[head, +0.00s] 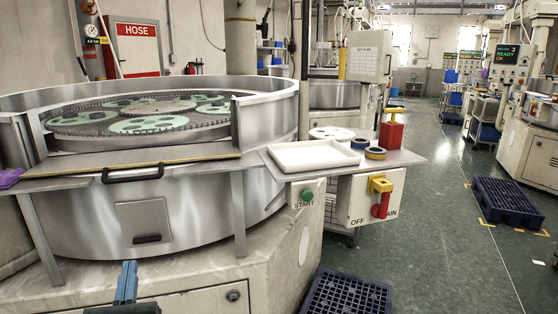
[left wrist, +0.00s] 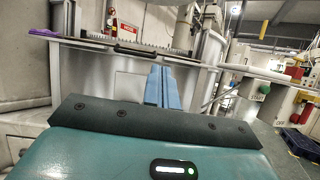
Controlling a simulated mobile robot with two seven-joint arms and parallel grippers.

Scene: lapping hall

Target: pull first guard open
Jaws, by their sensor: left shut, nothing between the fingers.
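The first guard (head: 200,166) is at the front of the round steel lapping machine, with a yellow-edged top strip and a black bar handle (head: 133,174). Above the strip, the gap between two posts shows the toothed plates inside. My left gripper (head: 127,268) has blue fingers, shut and empty, pointing up in front of the machine, below the handle and apart from it. In the left wrist view, the fingers (left wrist: 161,87) stand below and right of the black handle (left wrist: 135,50). My right gripper is in neither view.
A shelf at the machine's right holds a white tray (head: 312,156) and tape rolls (head: 375,153). A purple item (head: 10,177) lies at the left edge. The aisle floor is partly clear, with a dark pallet (head: 508,202).

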